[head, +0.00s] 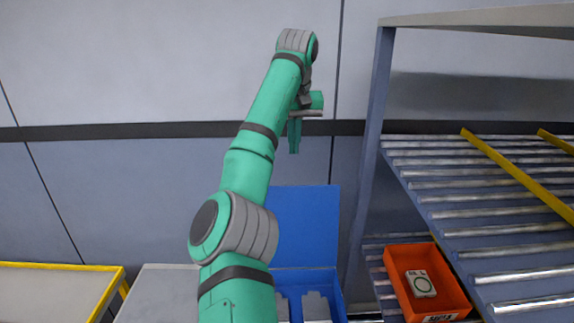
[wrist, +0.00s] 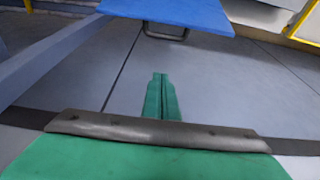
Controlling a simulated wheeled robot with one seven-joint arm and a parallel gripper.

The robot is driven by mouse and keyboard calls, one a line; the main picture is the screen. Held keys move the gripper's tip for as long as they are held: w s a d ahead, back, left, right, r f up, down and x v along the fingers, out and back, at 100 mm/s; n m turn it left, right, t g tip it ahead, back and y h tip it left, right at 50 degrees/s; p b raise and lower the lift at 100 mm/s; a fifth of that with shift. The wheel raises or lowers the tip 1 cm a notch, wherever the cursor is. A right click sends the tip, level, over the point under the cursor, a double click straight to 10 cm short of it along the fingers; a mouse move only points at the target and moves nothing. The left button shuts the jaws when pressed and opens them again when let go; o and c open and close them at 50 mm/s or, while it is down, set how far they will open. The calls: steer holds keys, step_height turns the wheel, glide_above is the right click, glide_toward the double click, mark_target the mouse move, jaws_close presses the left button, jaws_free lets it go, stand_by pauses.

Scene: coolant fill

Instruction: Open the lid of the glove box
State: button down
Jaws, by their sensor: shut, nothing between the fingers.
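The blue glove box (head: 340,290) stands low in the middle of the head view, with grey items inside. Its blue lid (head: 307,225) stands up at the back, so the box is open. In the wrist view the lid (wrist: 185,12) shows at the top, with a dark handle (wrist: 165,36) at its edge. My gripper (head: 294,150) is above the lid and apart from it in the head view. Its green fingers (wrist: 160,78) are shut together and empty. My arm hides the left part of the box.
A roller rack (head: 480,190) with yellow rails stands at the right. An orange bin (head: 400,290) holding a white box (head: 421,284) sits on its lower level. A yellow-edged table (head: 60,290) is at the lower left. The panelled wall (head: 120,80) is behind.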

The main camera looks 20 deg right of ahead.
step_height(320, 180, down, 9)
steer(key=s, duration=0.1)
steer(key=shift+s+a+f, duration=0.15)
steer(key=shift+s+a, duration=0.1)
steer(key=shift+a, duration=0.15)
stand_by(0.3)
stand_by(0.4)
